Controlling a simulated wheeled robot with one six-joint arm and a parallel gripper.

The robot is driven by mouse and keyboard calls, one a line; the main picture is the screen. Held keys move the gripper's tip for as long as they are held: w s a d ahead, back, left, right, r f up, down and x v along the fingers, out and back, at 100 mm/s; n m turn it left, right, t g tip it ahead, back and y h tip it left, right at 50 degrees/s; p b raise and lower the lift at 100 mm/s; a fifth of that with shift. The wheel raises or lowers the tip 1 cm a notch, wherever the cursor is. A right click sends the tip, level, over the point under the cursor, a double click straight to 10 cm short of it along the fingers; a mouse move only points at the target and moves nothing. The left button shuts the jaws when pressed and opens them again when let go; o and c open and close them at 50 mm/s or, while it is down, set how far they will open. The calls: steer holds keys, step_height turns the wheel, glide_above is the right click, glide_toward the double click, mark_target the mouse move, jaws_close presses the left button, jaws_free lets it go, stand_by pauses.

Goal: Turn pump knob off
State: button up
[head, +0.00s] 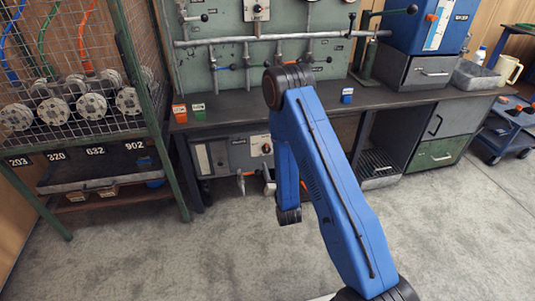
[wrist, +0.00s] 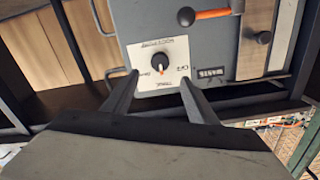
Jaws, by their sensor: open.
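The pump knob (wrist: 160,62) is a small dark knob with a red mark on its lower side in the wrist view. It sits in the middle of a white square plate (wrist: 148,51) on a grey panel (wrist: 215,50). The plate carries small lettering around the knob, too small to read surely. My gripper (wrist: 157,84) is open and empty. Its two dark fingers reach toward the plate, with the knob between and slightly above their tips in the picture. No contact with the knob shows. In the head view the knob plate (head: 261,145) is under the bench, and my fingers are not clearly seen.
An orange handle (wrist: 212,14) and a dark round fitting (wrist: 186,17) are above the plate in the wrist view. The bench (head: 225,116) overhangs the grey unit (head: 216,155). A wire cage rack (head: 95,60) stands left. The floor (head: 240,250) in front is clear.

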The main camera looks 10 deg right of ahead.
mark_target(267, 151)
steer(key=w, duration=1.1)
steer(key=shift+w, duration=0.4)
steer(key=c, duration=1.1)
